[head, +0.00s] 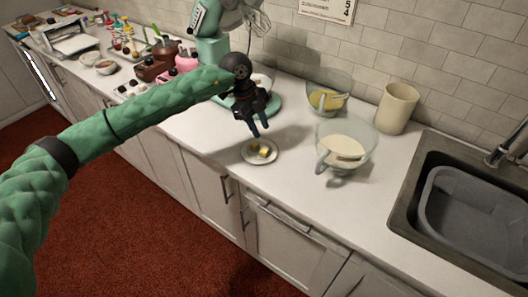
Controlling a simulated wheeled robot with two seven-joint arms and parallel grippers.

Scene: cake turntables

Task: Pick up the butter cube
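A small white plate (247,158) sits on the counter, left of the glass bowls. Yellow butter (264,151) lies on it, looking like two small pieces side by side; the exact cube shapes are too small to tell. My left gripper (260,129) comes in from the left on the green arm and points down just above the plate. Its blue-tipped fingers look apart, with nothing seen between them. The butter appears clear of the fingertips. My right gripper is not in view.
A glass bowl of pale cream (343,147) and a bowl of yellow contents (326,98) stand right of the plate. A beige canister (397,108) and the sink (470,210) are farther right. A green stand mixer (212,50) stands behind my gripper.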

